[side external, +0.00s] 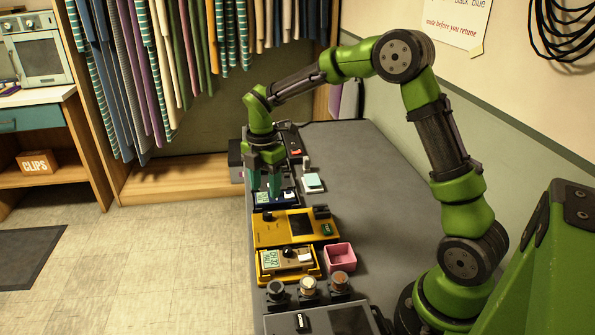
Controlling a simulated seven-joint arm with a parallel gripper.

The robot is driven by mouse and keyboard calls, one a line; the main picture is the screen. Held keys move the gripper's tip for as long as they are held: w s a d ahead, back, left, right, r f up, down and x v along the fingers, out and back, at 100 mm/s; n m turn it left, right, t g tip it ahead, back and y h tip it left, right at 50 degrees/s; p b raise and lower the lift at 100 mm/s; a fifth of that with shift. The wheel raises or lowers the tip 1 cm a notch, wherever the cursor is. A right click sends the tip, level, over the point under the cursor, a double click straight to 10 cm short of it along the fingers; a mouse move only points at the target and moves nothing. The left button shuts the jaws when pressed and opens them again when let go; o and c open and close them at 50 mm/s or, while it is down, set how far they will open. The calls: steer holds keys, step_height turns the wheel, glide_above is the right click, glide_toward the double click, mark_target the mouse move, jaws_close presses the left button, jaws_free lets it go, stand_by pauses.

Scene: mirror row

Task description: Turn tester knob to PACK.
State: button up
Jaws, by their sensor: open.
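My gripper (265,182) is open, its teal fingers pointing down at a dark blue unit (284,201) with a pale display. Whether the fingertips touch the unit cannot be told. A yellow box (293,215) with a dark screen and a black knob (267,217) sits just nearer the camera; it looks like the tester. The word PACK and the knob's pointer are too small to read. Nearer still, a beige device (303,259) with a black knob and a greenish display lies in a yellow cradle (290,278).
A pink open box (340,257) stands right of the cradle. Several round knobs or jars (309,287) stand in front. A pale green block (313,183) lies right of my gripper. The grey bench top (365,180) is clear to the right. Clothes hang behind.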

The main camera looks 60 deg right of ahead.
mark_target(267, 213)
step_height(267, 213, down, 8)
steer(key=shift+r, duration=0.1)
steer(key=shift+c, duration=0.3)
jaws_close()
